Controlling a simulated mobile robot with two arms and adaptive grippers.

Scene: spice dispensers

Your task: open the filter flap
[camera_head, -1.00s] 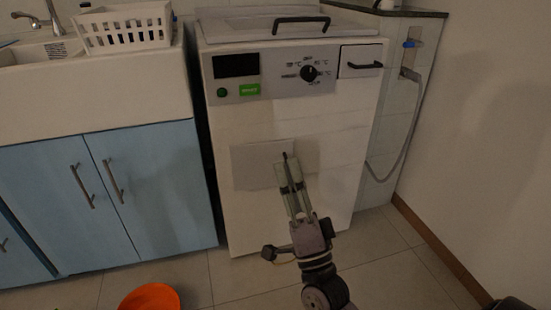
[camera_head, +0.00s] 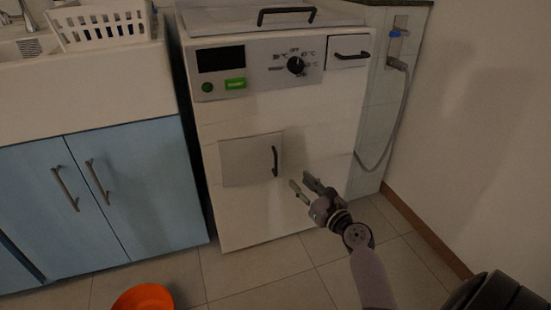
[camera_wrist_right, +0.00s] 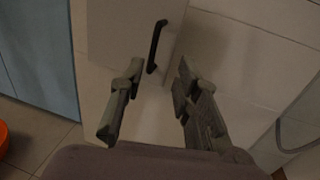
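The filter flap (camera_head: 245,161) is a square grey-white panel low on the front of the white washing machine (camera_head: 300,120). It looks shut, flush with the front. Its black upright handle (camera_head: 275,161) is on its right side. My right gripper (camera_head: 299,180) is open and empty, to the right of and a little below the handle. In the right wrist view the handle (camera_wrist_right: 156,46) stands beyond and between the spread fingers of the right gripper (camera_wrist_right: 158,75), apart from them. My left gripper is not in view.
Blue cabinets (camera_head: 100,190) under a sink stand left of the machine. An orange bowl (camera_head: 145,297) is on the floor at the lower left. A grey hose (camera_head: 400,110) hangs at the machine's right, near the wall.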

